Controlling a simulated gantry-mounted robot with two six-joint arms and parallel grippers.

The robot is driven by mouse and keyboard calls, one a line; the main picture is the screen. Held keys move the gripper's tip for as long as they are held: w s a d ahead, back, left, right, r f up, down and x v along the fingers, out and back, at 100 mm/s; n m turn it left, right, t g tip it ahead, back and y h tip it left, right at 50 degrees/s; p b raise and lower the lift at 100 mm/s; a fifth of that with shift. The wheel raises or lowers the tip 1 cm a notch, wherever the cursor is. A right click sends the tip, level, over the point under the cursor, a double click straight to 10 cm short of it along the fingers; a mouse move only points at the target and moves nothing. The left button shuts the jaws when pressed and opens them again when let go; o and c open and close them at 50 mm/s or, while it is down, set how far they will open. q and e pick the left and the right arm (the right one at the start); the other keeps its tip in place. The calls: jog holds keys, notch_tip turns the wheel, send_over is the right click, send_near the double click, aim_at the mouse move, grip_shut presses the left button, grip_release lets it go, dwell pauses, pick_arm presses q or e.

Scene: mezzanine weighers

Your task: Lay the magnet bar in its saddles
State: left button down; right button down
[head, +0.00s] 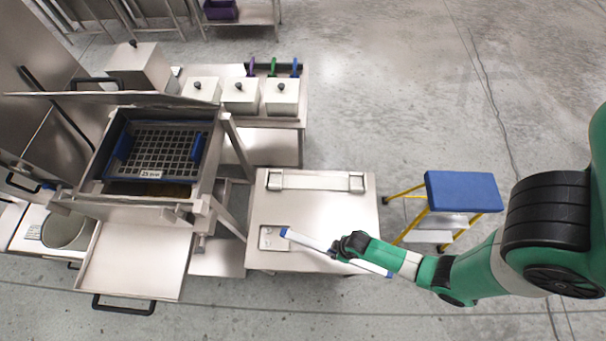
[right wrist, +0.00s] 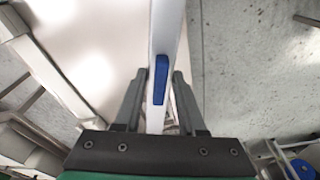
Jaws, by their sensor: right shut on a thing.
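The saddles appear to be the two end blocks, left (head: 275,180) and right (head: 356,183), of a metal rack at the back of the table. No bar clearly shows in them. My left gripper is not in view.
A small plate with holes (head: 270,238) lies at the table's left front. A blue-topped yellow step stool (head: 463,191) stands to the right. A sieve housing with a blue-handled grid (head: 158,150) stands to the left. Lidded steel boxes (head: 240,97) stand behind.

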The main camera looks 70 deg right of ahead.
jog(key=s, duration=0.2)
jog(key=shift+s+d+m, duration=0.3)
jog(key=shift+s+d, duration=0.05)
jog(key=shift+s, duration=0.05)
jog(key=shift+s+d, duration=0.15)
jog(key=w+d+f+b, duration=0.2)
jog(key=w+f, duration=0.1)
jog(key=w+d+f+b, duration=0.5)
jog(key=w+f, duration=0.1)
jog(key=w, duration=0.1)
jog(key=shift+d+b, duration=0.2)
jog(key=shift+b, duration=0.2)
jog(key=shift+w+d+f, duration=0.1)
jog(key=shift+w+d, duration=0.1)
jog(key=shift+w, duration=0.15)
jog(key=b, duration=0.5)
send_over(320, 230)
jog(key=shift+s+d+f, duration=0.1)
jog(key=shift+f, duration=0.95)
jog(key=shift+s+f, duration=0.1)
jog(key=shift+f, duration=0.95)
jog(key=shift+c, duration=2.4)
grip_release()
jog(key=shift+p, duration=0.3)
